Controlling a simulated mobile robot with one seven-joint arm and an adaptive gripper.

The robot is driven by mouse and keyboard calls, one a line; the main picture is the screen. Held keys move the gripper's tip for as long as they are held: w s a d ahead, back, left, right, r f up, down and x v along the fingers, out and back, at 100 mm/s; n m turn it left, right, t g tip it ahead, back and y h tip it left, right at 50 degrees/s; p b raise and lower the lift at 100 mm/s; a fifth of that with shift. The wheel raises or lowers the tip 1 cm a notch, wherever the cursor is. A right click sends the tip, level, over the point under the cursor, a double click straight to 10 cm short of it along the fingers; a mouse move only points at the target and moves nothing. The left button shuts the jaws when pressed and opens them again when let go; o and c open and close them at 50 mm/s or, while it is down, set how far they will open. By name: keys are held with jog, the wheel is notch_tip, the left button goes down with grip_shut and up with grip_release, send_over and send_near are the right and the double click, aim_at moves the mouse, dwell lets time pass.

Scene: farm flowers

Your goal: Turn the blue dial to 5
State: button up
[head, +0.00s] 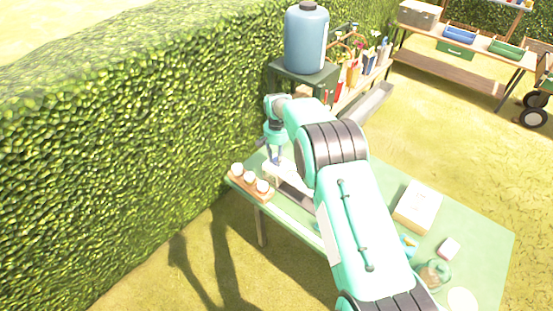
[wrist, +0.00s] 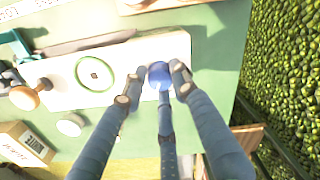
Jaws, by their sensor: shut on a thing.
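The blue dial (wrist: 159,75) is a round knob on a pale panel (wrist: 122,62) in the wrist view. My gripper (wrist: 157,84) has its fingers around the dial, shut on it, with the fingertips against its sides. They cover part of its rim, and I cannot read any number or pointer on it. In the head view my gripper (head: 274,163) points down at the far left end of the green table (head: 375,175). The dial is hidden there.
A green ring (wrist: 95,75) lies on the panel beside the dial. A wooden holder (head: 247,188) with white round things stands near my gripper. The hedge (head: 130,130) rises close by on the left. A white-topped box (head: 418,206) sits farther right on the table.

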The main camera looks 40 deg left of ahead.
aim_at(276, 159)
jog(key=m, duration=0.4)
jog(key=shift+m, duration=0.3)
jog(key=m, duration=0.5)
jog(key=shift+b, duration=0.3)
jog(key=o, duration=1.1)
jog(key=shift+o, duration=0.2)
jog(key=shift+r, duration=0.15)
notch_tip(276, 159, up, 12)
